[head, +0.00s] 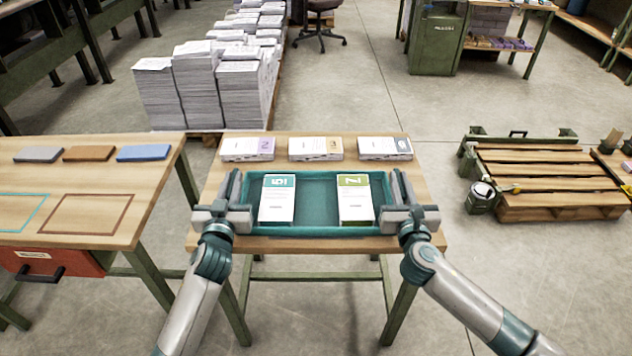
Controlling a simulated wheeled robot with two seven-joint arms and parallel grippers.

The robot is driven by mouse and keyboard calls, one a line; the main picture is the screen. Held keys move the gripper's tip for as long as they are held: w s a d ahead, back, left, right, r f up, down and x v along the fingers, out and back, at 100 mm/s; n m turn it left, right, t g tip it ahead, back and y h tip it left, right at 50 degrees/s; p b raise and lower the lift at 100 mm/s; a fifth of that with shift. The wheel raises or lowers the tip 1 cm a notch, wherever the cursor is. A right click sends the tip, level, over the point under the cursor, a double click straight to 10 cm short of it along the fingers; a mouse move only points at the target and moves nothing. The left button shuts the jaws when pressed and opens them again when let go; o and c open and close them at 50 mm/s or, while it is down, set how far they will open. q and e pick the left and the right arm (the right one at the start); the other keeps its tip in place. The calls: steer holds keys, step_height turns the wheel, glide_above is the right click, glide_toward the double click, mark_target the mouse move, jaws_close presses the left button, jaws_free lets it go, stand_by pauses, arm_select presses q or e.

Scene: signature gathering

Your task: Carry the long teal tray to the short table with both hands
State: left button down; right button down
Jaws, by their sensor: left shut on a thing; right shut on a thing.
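The long teal tray (316,230) is at the front part of a small wooden table (425,220) with green legs. It looks level; I cannot tell whether it rests on the top or is held just above it. Two white booklets lie in it, one with a teal band (277,205) at the left and one with a green band (355,205) at the right. My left gripper (234,205) is shut on the tray's left end. My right gripper (398,205) is shut on its right end.
Three booklet stacks (315,148) line the table's back edge. A longer wooden table (150,185) with coloured blocks and a red drawer (50,262) stands at left. Paper stacks (215,85) stand behind. A wooden pallet (545,180) lies at right. Floor between is clear.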

arm_select(q)
steer(key=c, duration=1.8)
jaws_free()
arm_select(e)
steer(key=c, duration=1.8)
jaws_free()
arm_select(q)
steer(key=shift+o, duration=0.2)
arm_select(e)
steer(key=shift+o, duration=0.2)
arm_select(q)
steer(key=shift+s, duration=0.15)
steer(key=s, duration=1.2)
steer(key=shift+w, duration=0.1)
arm_select(e)
steer(key=shift+s, duration=0.1)
steer(key=s, duration=1.2)
